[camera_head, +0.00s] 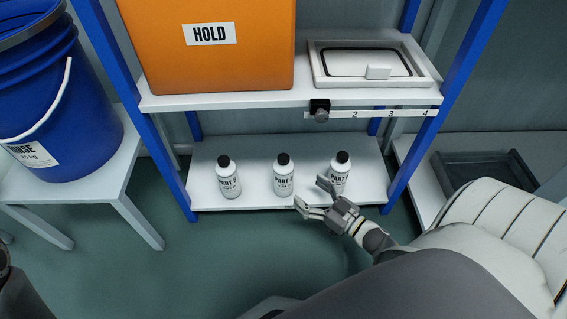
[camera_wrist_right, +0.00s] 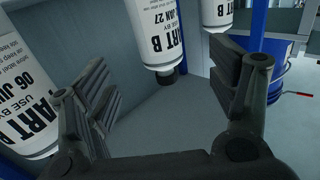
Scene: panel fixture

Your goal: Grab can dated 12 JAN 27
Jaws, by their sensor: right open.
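Three white cans with black caps stand on the lower shelf in the head view: left (camera_head: 228,179), middle (camera_head: 284,178) and right (camera_head: 339,177). The wrist view shows them upside down. The can at the wrist view's left (camera_wrist_right: 25,85) reads 06 JUN. Part of a third can (camera_wrist_right: 217,12) shows at the top. My right gripper (camera_head: 311,193) is open and empty, in front of the gap between the middle and right cans; its fingers also show in the wrist view (camera_wrist_right: 168,90).
An orange HOLD box (camera_head: 210,60) and a grey tray-like unit (camera_head: 372,66) sit on the upper shelf (camera_head: 240,101), above the cans. Blue posts (camera_head: 160,140) flank the shelves. A blue bucket (camera_head: 55,100) stands on a white table at left.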

